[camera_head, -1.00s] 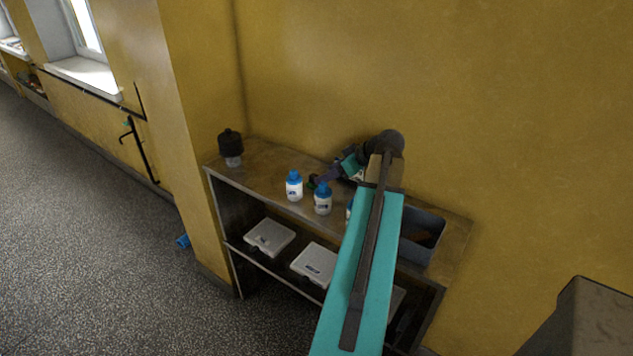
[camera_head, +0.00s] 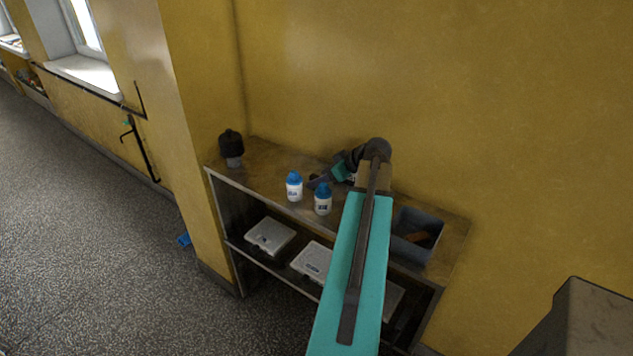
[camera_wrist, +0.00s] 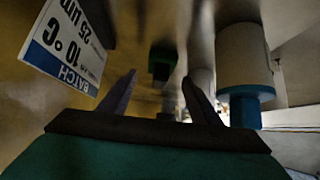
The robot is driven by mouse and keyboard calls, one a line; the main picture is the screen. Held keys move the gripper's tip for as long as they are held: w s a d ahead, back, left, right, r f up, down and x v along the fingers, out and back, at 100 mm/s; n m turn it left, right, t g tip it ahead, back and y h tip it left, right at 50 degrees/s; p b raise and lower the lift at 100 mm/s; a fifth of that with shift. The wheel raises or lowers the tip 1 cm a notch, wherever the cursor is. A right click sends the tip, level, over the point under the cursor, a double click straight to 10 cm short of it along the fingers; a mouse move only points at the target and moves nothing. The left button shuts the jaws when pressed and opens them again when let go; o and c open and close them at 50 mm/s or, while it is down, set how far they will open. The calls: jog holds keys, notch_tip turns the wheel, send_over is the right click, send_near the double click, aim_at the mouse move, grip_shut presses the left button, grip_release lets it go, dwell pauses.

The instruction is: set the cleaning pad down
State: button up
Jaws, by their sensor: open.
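My gripper (camera_head: 317,182) is low over the top of the metal shelf unit (camera_head: 262,163), behind two white bottles with blue caps. In the wrist view, my gripper (camera_wrist: 159,75) has its two dark fingers spread apart, with nothing seen held between them. A small green and dark block (camera_wrist: 163,58), which may be the cleaning pad, shows beyond the fingertips, apart from them. I cannot tell for certain what it is. No pad can be made out in the head view, where my arm hides part of the shelf top.
The white bottles (camera_head: 294,187) and (camera_head: 323,200) stand close to my gripper; one bottle (camera_wrist: 243,62) appears upside down in the wrist view. A black-topped jar (camera_head: 231,147) stands at the left end. A grey bin (camera_head: 409,251) is at right. A printed card (camera_wrist: 68,42) is near the fingers.

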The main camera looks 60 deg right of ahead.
jog(key=shift+p+x, duration=0.5)
jog(key=shift+x, duration=1)
jog(key=c, duration=1.2)
jog(key=shift+r, duration=0.25)
jog(key=shift+r+b, duration=1.6)
jog(key=shift+r, duration=3.15)
